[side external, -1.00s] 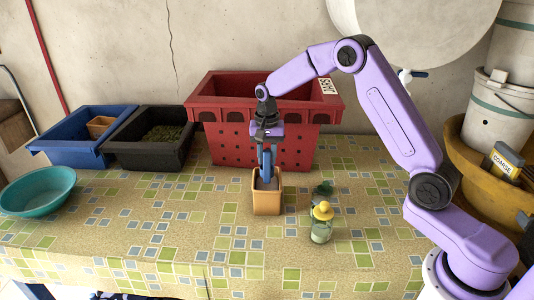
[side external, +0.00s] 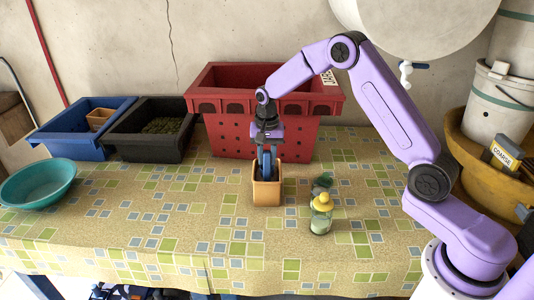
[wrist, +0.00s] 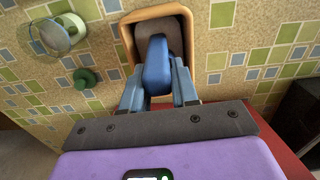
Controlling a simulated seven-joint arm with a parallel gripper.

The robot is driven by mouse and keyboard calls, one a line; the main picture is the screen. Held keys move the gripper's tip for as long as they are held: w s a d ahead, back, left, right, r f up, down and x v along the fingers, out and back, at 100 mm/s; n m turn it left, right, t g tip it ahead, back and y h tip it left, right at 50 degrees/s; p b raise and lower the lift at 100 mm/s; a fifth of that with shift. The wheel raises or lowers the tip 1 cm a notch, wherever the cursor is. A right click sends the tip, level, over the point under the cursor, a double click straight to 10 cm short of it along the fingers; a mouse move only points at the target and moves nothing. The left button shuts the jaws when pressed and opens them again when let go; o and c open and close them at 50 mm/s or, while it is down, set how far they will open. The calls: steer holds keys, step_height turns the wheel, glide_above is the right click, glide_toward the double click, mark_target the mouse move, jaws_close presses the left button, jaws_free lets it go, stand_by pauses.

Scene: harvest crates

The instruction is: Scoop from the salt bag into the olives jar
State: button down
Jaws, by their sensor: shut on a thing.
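A small square tan-orange open container (side external: 267,191), which I take for the salt bag, stands upright mid-table; its rim also shows in the wrist view (wrist: 127,40). My gripper (side external: 266,160) points straight down over it, fingertips at its mouth. In the wrist view my gripper (wrist: 157,88) is shut on a blue scoop (wrist: 157,66), whose lower end is inside the container. How much the scoop holds is hidden.
A round green piece (side external: 322,181) lies behind the jar. A red crate (side external: 285,140) stands close behind the container. A black bin (side external: 152,151), a blue bin (side external: 72,148) and a teal bowl (side external: 38,186) are at left. The front of the patterned table is clear.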

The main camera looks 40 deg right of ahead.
steer(key=shift+f, duration=0.15)
steer(key=shift+r, duration=4.25)
steer(key=s+d+r+n, duration=0.1)
steer(key=s+d+n, duration=0.45)
steer(key=s, duration=0.35)
steer(key=s+d+r+n, duration=0.1)
steer(key=s+d+n, duration=0.4)
steer(key=s, duration=0.5)
steer(key=w+a+f+g+h, duration=0.2)
steer(key=w+f+g, duration=0.5)
steer(key=g, duration=0.5)
steer(key=shift+w+a+n+h, duration=0.25)
steer(key=shift+n+h, duration=0.2)
steer(key=shift+h, duration=0.05)
